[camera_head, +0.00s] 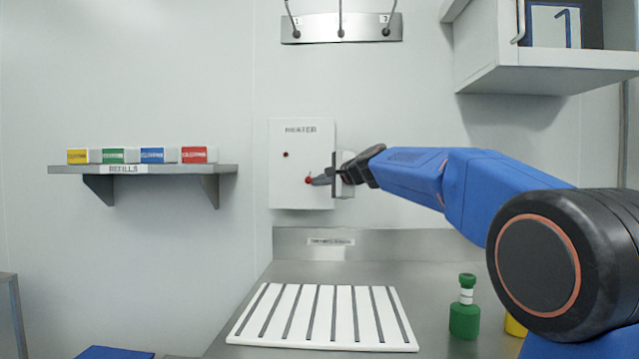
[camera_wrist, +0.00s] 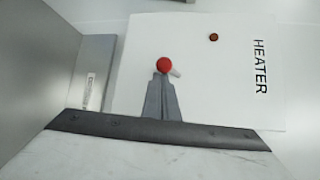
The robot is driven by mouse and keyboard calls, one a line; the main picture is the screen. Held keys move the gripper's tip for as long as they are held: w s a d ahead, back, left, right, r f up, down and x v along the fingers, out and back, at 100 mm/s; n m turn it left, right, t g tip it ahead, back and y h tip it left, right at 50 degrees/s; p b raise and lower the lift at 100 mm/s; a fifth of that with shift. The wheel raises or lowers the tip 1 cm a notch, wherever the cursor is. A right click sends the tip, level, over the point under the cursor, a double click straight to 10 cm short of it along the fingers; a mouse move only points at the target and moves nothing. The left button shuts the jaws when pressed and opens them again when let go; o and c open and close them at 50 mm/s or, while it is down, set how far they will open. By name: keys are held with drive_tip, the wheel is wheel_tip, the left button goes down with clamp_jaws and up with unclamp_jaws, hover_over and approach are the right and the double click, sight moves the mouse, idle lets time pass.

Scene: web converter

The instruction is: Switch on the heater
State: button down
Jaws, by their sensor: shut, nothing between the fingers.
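The heater panel (camera_head: 303,148) is a white box on the back wall, labelled HEATER; it also fills much of the wrist view (camera_wrist: 205,55). It carries a small dark red light (camera_head: 286,154), also in the wrist view (camera_wrist: 213,37), and a red round knob (camera_head: 309,180), which shows large in the wrist view (camera_wrist: 164,65). My gripper (camera_head: 318,180) is shut and empty, its fingertips right at the red knob. In the wrist view the fingertips (camera_wrist: 162,82) sit just below the knob; I cannot tell whether they touch. A small pale piece shows beside the knob, partly hidden.
A shelf (camera_head: 60,170) with several coloured boxes is on the left wall. Below the panel, a steel counter (camera_head: 425,290) holds a white slotted board (camera_head: 240,330) and a green bottle (camera_head: 464,320). A hook rail (camera_head: 315,28) and a wall cabinet (camera_head: 530,75) are above.

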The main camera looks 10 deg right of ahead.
sight(309, 174)
drive_tip(key=shift+s+r+m+g, duration=0.15)
drive_tip(key=shift+r+m+g, duration=0.3)
drive_tip(key=shift+g, duration=0.25)
idle(0.5)
wheel_tip(309, 174, up, 2)
drive_tip(key=m+g, duration=0.1)
drive_tip(key=g, duration=0.2)
drive_tip(key=shift+r+m, duration=0.25)
drive_tip(key=shift+m, duration=0.1)
drive_tip(key=shift+r, duration=0.1)
idle(0.4)
drive_tip(key=shift+r, duration=0.75)
drive_tip(key=shift+s, duration=0.1)
